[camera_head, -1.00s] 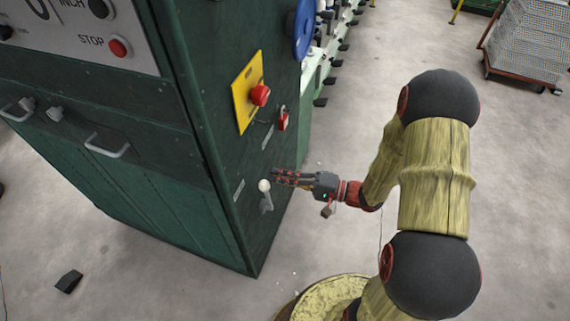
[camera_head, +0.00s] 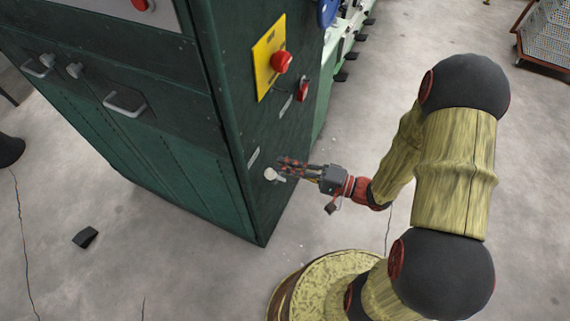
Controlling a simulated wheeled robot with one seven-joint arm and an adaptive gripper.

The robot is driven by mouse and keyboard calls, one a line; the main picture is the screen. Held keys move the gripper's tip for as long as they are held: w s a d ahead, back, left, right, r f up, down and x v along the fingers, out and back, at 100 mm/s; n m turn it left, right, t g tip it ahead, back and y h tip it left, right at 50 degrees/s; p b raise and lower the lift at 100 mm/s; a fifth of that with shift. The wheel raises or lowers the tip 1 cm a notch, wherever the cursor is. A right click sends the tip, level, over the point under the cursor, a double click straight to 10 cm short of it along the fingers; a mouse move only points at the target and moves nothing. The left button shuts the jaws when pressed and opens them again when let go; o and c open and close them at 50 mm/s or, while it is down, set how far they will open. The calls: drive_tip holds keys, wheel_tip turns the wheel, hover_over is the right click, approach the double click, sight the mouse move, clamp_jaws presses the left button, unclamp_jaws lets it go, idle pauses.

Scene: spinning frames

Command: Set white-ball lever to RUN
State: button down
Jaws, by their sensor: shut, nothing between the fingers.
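The white-ball lever (camera_head: 271,174) is on the side face of the dark green machine cabinet (camera_head: 235,120), low down and near the front corner. Its ball points left in the picture, and its short pale stem runs right toward the panel. My gripper (camera_head: 284,165) is shut and empty, with its fingertips just above and right of the ball. They look very close to it or touching; I cannot tell which. A small label plate (camera_head: 253,157) lies up and left of the lever, its text too small to read.
Above the lever are a red button (camera_head: 281,62) on a yellow plate (camera_head: 264,50) and a red switch (camera_head: 302,88). Drawer handles (camera_head: 124,104) stick out from the cabinet front. A dark block (camera_head: 85,237) lies on the floor, which is otherwise open at lower left.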

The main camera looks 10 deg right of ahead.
drive_tip(key=s+d+r+p, duration=0.2)
drive_tip(key=d+p, duration=0.1)
drive_tip(key=d, duration=0.8)
drive_tip(key=shift+s+r, duration=0.15)
drive_tip(key=shift+s, duration=0.25)
idle(0.4)
